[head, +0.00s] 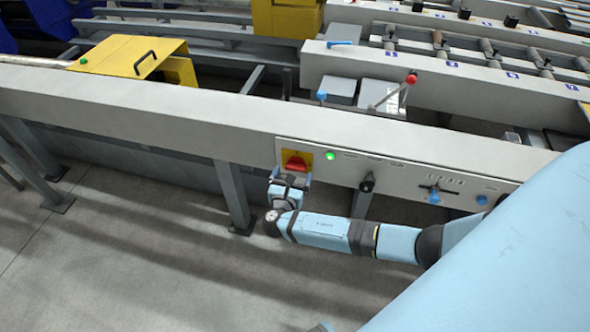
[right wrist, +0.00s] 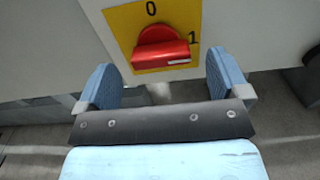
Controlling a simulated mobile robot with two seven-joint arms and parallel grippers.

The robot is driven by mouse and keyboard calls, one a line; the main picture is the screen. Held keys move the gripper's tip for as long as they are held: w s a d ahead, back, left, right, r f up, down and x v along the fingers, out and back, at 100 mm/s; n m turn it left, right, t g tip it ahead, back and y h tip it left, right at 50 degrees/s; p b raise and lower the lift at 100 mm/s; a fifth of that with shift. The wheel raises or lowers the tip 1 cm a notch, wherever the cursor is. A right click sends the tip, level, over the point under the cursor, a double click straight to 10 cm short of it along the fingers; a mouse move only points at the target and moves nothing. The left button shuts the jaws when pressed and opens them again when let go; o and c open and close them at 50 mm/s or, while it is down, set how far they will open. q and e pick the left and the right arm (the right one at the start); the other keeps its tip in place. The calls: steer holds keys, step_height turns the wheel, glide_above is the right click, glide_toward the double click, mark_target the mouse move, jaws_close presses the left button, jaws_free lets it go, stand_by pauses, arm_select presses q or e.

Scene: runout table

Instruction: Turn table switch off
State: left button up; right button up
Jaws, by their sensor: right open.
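The table switch (head: 295,161) is a red rotary knob on a yellow plate, at the left end of the control panel. In the right wrist view the red knob (right wrist: 161,48) sits below a "0" mark, with a "1" mark to its right; its handle points toward the right, near the "1". My right gripper (head: 290,180) is just below the switch. In the right wrist view its two blue fingers (right wrist: 166,80) are apart, with the knob ahead between them and nothing held. Contact with the knob is not visible. My left gripper is not in view.
The panel (head: 400,181) also bears a lit green lamp (head: 330,156), a black knob (head: 367,183) and a blue knob (head: 434,197). A red-tipped lever (head: 411,79) stands behind the beam (head: 130,100). A table leg (head: 232,195) stands left of my gripper. The floor in front is clear.

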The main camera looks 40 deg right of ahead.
mark_target(295, 170)
steer(key=shift+x, duration=1.15)
steer(key=shift+w+d, duration=0.25)
steer(key=shift+d, duration=0.05)
steer(key=shift+c, duration=0.2)
